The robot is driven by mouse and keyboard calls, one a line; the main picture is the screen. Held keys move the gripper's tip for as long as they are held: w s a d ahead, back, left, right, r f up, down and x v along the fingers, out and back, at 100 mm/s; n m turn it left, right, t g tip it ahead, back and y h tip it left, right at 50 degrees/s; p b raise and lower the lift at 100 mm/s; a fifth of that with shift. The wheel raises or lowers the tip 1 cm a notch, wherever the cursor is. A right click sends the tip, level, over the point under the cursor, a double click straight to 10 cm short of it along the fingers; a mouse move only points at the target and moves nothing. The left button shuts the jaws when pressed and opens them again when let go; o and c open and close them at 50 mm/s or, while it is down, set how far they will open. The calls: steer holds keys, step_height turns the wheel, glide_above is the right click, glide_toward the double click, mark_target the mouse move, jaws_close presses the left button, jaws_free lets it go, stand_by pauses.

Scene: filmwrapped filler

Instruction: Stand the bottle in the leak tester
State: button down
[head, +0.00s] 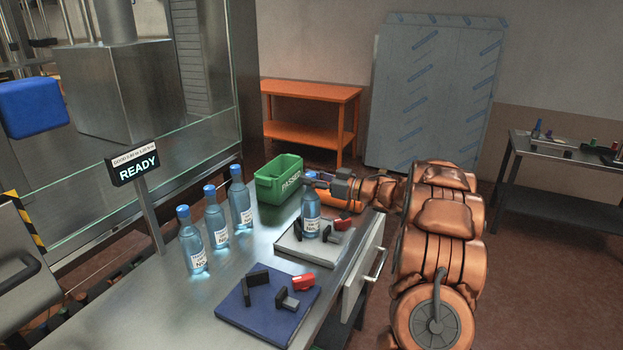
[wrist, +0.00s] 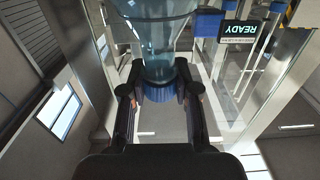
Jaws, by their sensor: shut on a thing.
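My gripper (head: 322,181) is shut on a clear blue bottle (head: 311,212) with a white label, near its neck. In the wrist view the two dark fingers (wrist: 159,88) sit on either side of the bottle's neck, by its blue ribbed cap (wrist: 160,94). The held bottle looks upright, at or just over a pale-based fixture (head: 290,246) with black jaws and a red part. I cannot tell whether its base touches. A similar fixture on a blue base (head: 260,320) stands empty nearer the front. No label shows which one is the leak tester.
Several similar bottles stand left on the metal table (head: 205,315), including the nearest one (head: 191,245). A green bin marked PASSED (head: 279,183) stands behind. A READY sign (head: 138,170) rises at the left edge. A drawer handle (head: 376,265) sticks out right.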

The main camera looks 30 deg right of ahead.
steer(key=shift+f, duration=0.25)
steer(key=c, duration=0.8)
jaws_free()
steer(key=shift+d, duration=0.1)
steer(key=b+v, duration=0.3)
steer(key=v, duration=0.8)
steer(key=shift+s+d, duration=0.2)
steer(key=shift+s, duration=0.2)
